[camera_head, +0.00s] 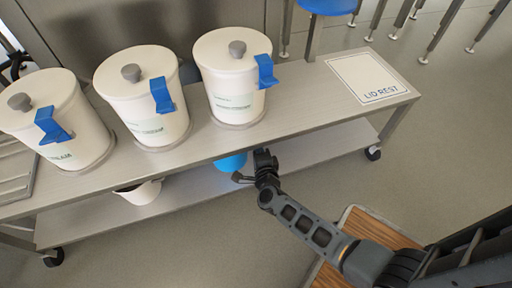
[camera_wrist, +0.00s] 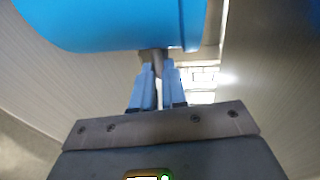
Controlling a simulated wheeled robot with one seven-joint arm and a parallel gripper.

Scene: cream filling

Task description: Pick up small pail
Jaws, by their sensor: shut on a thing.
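The small pail (camera_head: 230,162) is blue and sits at the level of the lower shelf, mostly hidden under the top of the bench. In the wrist view its blue body (camera_wrist: 110,25) fills the upper left, close beyond the fingertips. My gripper (camera_head: 254,170) reaches in under the front edge of the bench, at the right side of the pail. In the wrist view my gripper (camera_wrist: 158,75) has its fingers close together on a narrow grey part, which appears to be the pail's handle. I cannot tell whether the pail touches the shelf.
A white bucket (camera_head: 138,192) is on the lower shelf (camera_head: 200,195) to the left. Three lidded white tubs (camera_head: 145,100) with blue clips stand on the bench top (camera_head: 290,115). A lid rest mat (camera_head: 365,78) lies at the right end. The bench edge overhangs my gripper.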

